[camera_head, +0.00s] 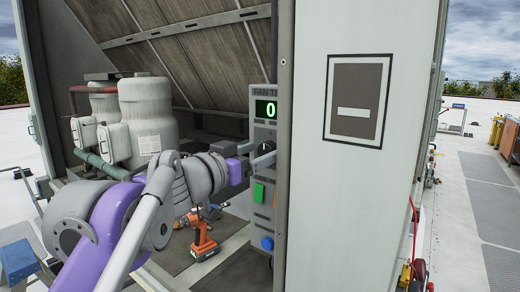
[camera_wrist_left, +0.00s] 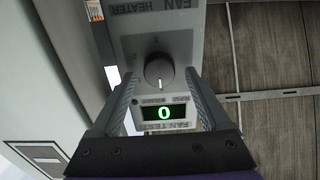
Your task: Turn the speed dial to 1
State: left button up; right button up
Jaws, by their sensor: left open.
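The speed dial is a dark round knob on the grey control panel (camera_head: 262,90). It shows at the panel's upper part in the head view (camera_head: 265,148) and near the middle of the left wrist view (camera_wrist_left: 158,70), with a light pointer mark. The lit display (camera_head: 265,109) reads a green 0, also in the left wrist view (camera_wrist_left: 164,113). My left gripper (camera_head: 258,160) is at the panel by the dial. In the left wrist view its fingers (camera_wrist_left: 160,82) are spread open either side of the dial; contact cannot be told. My right gripper is not in view.
Below the dial are a green button (camera_head: 259,193) and a blue button (camera_head: 267,243). A white cabinet wall (camera_head: 350,210) stands right of the panel. Grey tanks (camera_head: 147,110) stand behind my left arm. An orange drill (camera_head: 202,238) stands on the floor below.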

pick_arm(q)
jog(key=shift+w+d, duration=0.15)
grip_shut()
dwell(0.4)
jog(key=shift+m, duration=0.3)
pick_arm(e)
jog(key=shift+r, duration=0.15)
pick_arm(q)
jog(key=m+p, duration=0.1)
jog(key=m, duration=0.4)
jog(key=shift+m+p, duration=0.3)
jog(key=m+p, duration=0.1)
jog(key=m, duration=0.4)
jog(key=shift+d+f, duration=0.1)
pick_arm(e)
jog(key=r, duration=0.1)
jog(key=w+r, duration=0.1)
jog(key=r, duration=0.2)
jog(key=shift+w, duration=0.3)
pick_arm(q)
jog(key=shift+m, duration=0.4)
